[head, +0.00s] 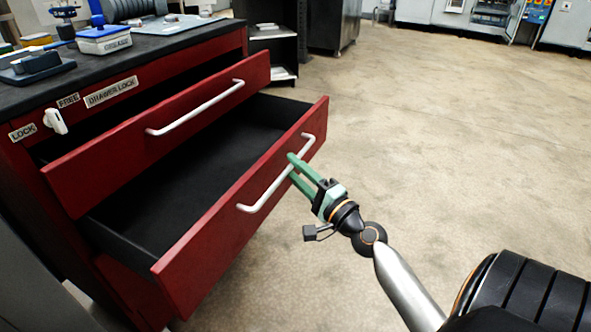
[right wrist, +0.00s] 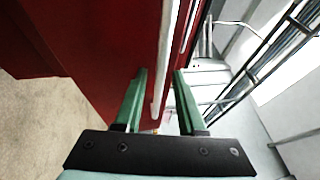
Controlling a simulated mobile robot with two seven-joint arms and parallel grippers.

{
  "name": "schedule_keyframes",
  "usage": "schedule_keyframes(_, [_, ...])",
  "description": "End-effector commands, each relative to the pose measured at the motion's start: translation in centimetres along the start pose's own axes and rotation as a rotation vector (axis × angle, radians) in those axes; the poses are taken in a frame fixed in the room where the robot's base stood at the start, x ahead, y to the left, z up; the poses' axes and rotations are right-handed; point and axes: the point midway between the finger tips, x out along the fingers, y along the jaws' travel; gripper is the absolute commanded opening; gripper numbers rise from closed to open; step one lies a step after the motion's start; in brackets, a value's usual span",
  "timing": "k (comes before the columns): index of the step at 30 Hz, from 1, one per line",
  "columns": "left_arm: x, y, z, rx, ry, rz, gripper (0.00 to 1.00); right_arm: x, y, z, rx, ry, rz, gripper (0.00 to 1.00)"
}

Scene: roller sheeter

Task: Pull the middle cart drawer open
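The red cart's middle drawer (head: 240,215) stands far out in the head view, showing its empty black inside (head: 180,180). Its pale bar handle (head: 262,190) runs along the front. My right gripper (head: 291,165) is at this handle, with its green fingers on either side of the bar near its upper half. In the right wrist view, the handle (right wrist: 158,85) passes between the fingers (right wrist: 160,100), which are apart with gaps visible beside the bar. Whether a finger touches it, I cannot tell. My left gripper is not in view.
The upper drawer (head: 160,135) is also partly out, less far, above the middle one. A lock knob (head: 55,121) is on the cart's front panel. Boxes and tools lie on the cart's dark top (head: 150,47). The floor (head: 430,130) to the right is clear.

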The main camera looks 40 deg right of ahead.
Motion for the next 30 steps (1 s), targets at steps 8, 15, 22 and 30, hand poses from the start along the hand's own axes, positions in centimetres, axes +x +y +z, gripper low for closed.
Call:
schedule_keyframes(8, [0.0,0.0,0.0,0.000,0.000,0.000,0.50,0.0,0.0,0.0,0.000,0.000,0.000,0.45])
schedule_keyframes(15, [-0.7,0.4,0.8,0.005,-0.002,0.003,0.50,-2.2,0.4,0.0,-0.001,0.000,0.002,0.45])
schedule_keyframes(22, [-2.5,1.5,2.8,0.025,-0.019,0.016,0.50,-7.0,0.7,-0.1,0.001,0.002,0.003,0.45])
schedule_keyframes(30, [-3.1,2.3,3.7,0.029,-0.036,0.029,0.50,-11.3,0.0,-0.1,0.005,0.004,0.003,0.45])
